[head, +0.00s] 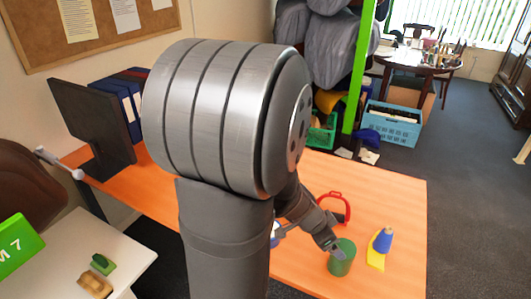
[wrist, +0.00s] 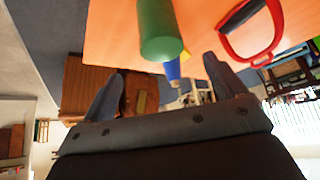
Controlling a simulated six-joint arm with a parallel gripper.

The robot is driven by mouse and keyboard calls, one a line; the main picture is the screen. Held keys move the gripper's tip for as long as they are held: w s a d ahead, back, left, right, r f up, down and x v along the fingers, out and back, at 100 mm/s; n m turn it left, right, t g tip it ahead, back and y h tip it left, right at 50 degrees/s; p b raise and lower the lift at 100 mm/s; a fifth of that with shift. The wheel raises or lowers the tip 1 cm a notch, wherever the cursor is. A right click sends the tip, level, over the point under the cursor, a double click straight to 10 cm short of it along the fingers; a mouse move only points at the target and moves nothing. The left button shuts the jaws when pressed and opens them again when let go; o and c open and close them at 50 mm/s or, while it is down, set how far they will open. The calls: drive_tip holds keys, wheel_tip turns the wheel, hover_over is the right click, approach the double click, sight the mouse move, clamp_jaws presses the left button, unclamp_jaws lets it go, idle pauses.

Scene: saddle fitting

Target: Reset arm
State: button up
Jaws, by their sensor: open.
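My gripper (head: 334,245) is at the right part of the orange table, close to a green cylinder (head: 341,262). In the wrist view my gripper's two fingers (wrist: 163,84) stand wide apart with nothing held between them. The green cylinder (wrist: 158,28) lies beyond the fingertips there. I cannot tell whether a finger touches it. My arm's large grey links fill the middle of the head view and hide part of the table.
The orange table (head: 404,205) carries a red stirrup-shaped loop (head: 347,207) behind my gripper and a blue cone (head: 383,240) on a yellow base (head: 375,259) right of the cylinder. A black monitor (head: 92,125) stands at left. The table's right edge is clear.

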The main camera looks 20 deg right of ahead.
sight(349, 247)
drive_tip(key=shift+f, duration=0.1)
drive_tip(key=x, duration=1.2)
drive_tip(key=shift+f, duration=0.1)
idle(0.3)
drive_tip(key=shift+a+r, duration=0.25)
drive_tip(key=shift+r, duration=0.35)
drive_tip(key=v, duration=1.1)
drive_tip(key=x, duration=1.2)
drive_tip(key=shift+f, duration=0.15)
wheel_tip(349, 247, up, 4)
drive_tip(key=shift+r, duration=0.1)
drive_tip(key=shift+s+r, duration=0.25)
drive_tip(key=shift+s, duration=0.05)
